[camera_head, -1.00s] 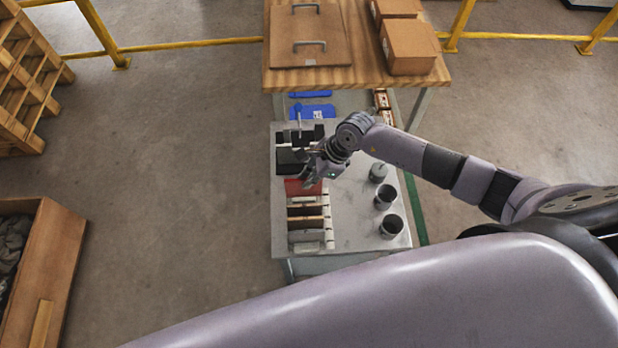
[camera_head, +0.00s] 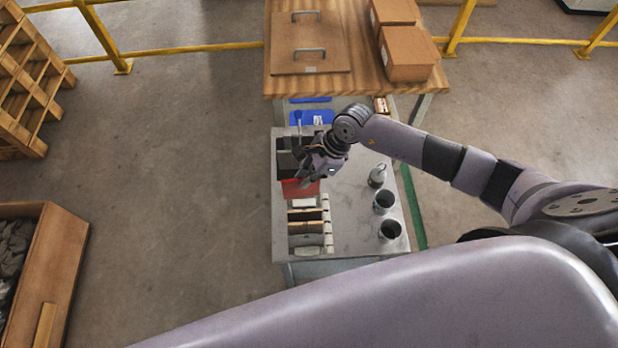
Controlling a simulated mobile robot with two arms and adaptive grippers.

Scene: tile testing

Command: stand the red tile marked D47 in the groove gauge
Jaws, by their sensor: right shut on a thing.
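A red tile (camera_head: 300,189) shows just below my right gripper (camera_head: 312,176) on the left side of the grey table (camera_head: 352,205). My right gripper is shut on the red tile; its marking is too small to read. A white rack (camera_head: 326,222) with several tiles standing in it, black, tan and grey, lies in front of the red tile. A dark block-like device (camera_head: 286,160) stands behind and left of the gripper, partly hidden by it; I cannot tell for sure whether it is the groove gauge. My left gripper is not in view.
Three grey metal cups or weights stand along the right of the table, one of them a cup (camera_head: 391,230). A wooden bench (camera_head: 352,76) with cardboard boxes (camera_head: 408,52) is behind. A wooden crate (camera_head: 62,262) stands at left. The table between rack and cups is clear.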

